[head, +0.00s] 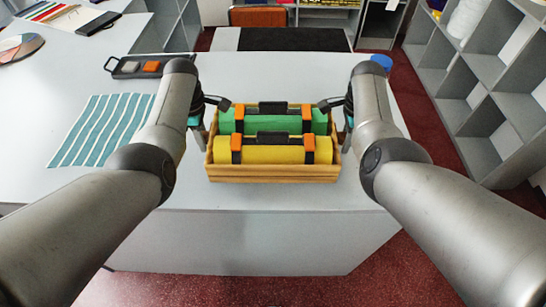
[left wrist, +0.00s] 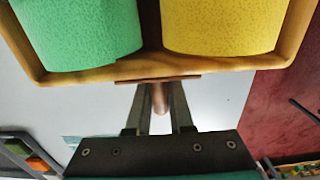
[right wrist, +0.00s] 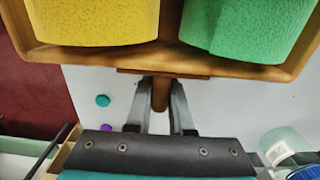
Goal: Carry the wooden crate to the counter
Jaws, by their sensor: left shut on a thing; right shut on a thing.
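The wooden crate (head: 272,174) is at the near edge of the grey counter (head: 230,235), level, with a green roll (head: 265,122) and a yellow roll (head: 272,151) lying in it. Black and orange bands wrap both rolls. My left gripper (left wrist: 160,95) is shut on the handle at the crate's left end. My right gripper (right wrist: 160,92) is shut on the handle at its right end. In the head view the arms hide most of both grippers. I cannot tell whether the crate's underside touches the counter top.
A striped teal cloth (head: 98,130) lies left of the crate. A dark tray (head: 138,67) with small blocks sits behind it. A blue round thing (head: 381,62) is at the back right. Grey shelves (head: 480,85) stand on the right. Counter space behind the crate looks free.

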